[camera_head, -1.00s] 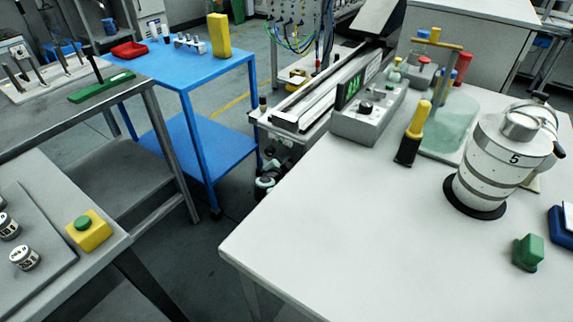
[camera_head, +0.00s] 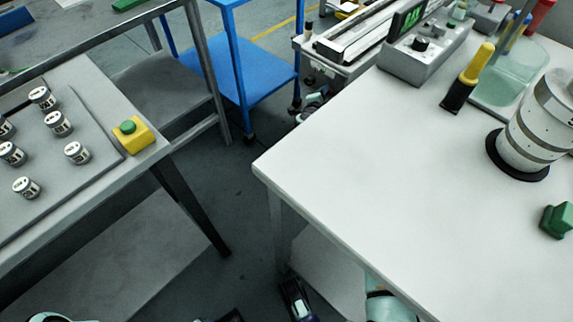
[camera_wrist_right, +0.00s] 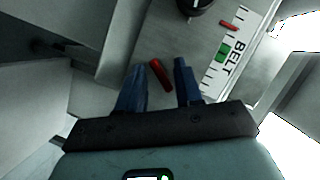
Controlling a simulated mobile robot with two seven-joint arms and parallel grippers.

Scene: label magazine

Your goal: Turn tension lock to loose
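In the right wrist view, a small red bar (camera_wrist_right: 161,76) lies slanted on a grey panel, in line with the gap between the fingers of my right gripper (camera_wrist_right: 159,66). The fingers are apart, with no object clearly held; whether they reach around the bar I cannot tell. A printed scale marked BELT (camera_wrist_right: 236,58), with a green mark and a small red pointer (camera_wrist_right: 229,24), is to the right. I cannot tell for sure which part is the tension lock. In the head view my right gripper (camera_head: 295,298) is low beside the white table. My left gripper (camera_head: 231,315) barely shows at the bottom edge.
A dark round knob (camera_wrist_right: 197,4) is at the wrist view's top edge. In the head view, the white table (camera_head: 370,180) carries a grey control box (camera_head: 425,55) and a white cylinder (camera_head: 540,125). A grey bench (camera_head: 100,185) with jars and a yellow button box (camera_head: 132,135) is left.

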